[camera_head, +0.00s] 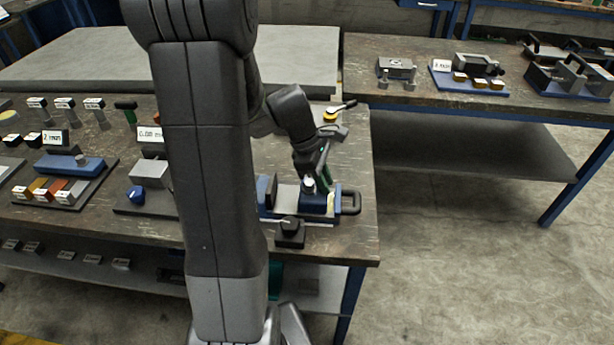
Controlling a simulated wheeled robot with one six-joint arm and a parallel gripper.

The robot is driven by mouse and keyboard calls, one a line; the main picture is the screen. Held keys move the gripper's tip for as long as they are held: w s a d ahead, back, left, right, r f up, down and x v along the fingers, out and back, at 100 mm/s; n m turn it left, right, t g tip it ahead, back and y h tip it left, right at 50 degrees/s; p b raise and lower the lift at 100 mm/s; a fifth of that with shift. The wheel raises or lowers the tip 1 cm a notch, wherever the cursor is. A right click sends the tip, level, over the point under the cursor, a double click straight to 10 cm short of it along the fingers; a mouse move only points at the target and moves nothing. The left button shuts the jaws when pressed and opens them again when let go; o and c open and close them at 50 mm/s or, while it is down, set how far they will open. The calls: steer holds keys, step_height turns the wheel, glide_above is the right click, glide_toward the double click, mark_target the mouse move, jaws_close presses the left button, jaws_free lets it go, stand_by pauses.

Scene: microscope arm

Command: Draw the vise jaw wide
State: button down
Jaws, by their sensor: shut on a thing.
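The vise (272,211) is a low blue and grey device near the right end of the left workbench, partly hidden behind my arm. Its sliding jaw, a blue block (316,206), stands toward the right, with a gap between it and a dark upright plate on the left. A dark loop handle (351,203) sticks out at the vise's right end. My gripper (318,185) points down onto the top of the blue jaw and is shut on it. The fingers are small in view and the exact contact is partly hidden.
A dark block with a knob (290,233) stands just in front of the vise. A device with a yellow part and lever (335,120) is behind it. The bench's right edge (371,190) is close to the handle. Labelled fixtures (68,165) fill the bench's left.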

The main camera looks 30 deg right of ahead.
steer(key=shift+s+d, duration=0.3)
steer(key=shift+d, duration=0.2)
steer(key=c, duration=1.3)
jaws_free()
steer(key=shift+r, duration=0.1)
steer(key=p+v, duration=0.1)
steer(key=v, duration=1.2)
steer(key=shift+r, duration=0.35)
